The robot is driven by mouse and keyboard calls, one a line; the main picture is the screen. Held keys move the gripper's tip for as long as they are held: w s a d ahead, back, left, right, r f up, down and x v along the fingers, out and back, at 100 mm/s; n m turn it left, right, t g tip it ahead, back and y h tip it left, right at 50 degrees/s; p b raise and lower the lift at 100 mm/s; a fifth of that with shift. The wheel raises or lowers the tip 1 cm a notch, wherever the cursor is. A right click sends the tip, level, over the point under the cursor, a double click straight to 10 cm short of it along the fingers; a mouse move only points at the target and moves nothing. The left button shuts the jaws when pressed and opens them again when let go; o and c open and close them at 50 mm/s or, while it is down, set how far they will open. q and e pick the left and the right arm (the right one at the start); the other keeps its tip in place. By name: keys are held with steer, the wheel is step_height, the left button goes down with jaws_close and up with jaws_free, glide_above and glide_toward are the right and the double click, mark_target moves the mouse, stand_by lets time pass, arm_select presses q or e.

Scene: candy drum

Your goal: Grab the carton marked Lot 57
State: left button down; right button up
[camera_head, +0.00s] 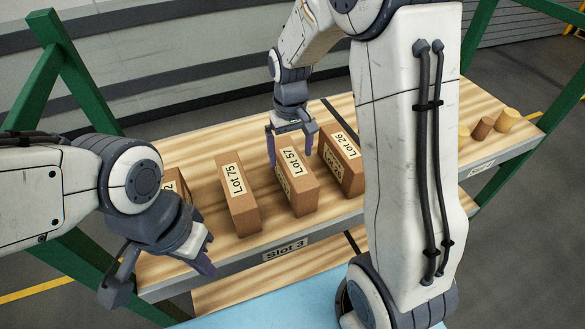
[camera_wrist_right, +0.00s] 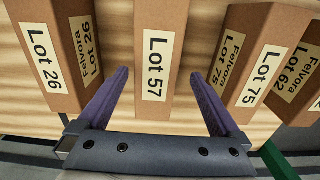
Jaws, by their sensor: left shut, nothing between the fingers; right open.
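In the right wrist view, the Lot 57 carton (camera_wrist_right: 154,108) lies between the open fingers of my right gripper (camera_wrist_right: 157,72), with gaps on both sides. I cannot tell how deep the fingers reach. My left gripper (camera_head: 206,266) is shut and empty by the shelf's front left edge.
The Lot 75 carton (camera_head: 238,203) and Lot 26 carton (camera_head: 345,163) stand close on either side. A Lot 62 carton (camera_wrist_right: 298,82) is beyond Lot 75. Small cylinders (camera_head: 482,128) sit at the right of the shelf (camera_head: 200,152). My right arm hides part of the shelf.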

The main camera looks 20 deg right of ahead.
mark_target(292, 162)
step_height(292, 162, down, 2)
steer(key=shift+f, duration=0.15)
steer(key=shift+s+d+f+p, duration=0.1)
steer(key=shift+f+p, duration=0.35)
steer(key=shift+f, duration=0.1)
steer(key=f, duration=0.1)
steer(key=f+p, duration=0.1)
steer(key=f, duration=0.1)
steer(key=shift+d+f, duration=0.2)
steer(key=shift+f, duration=0.5)
jaws_close()
steer(key=shift+r, duration=0.1)
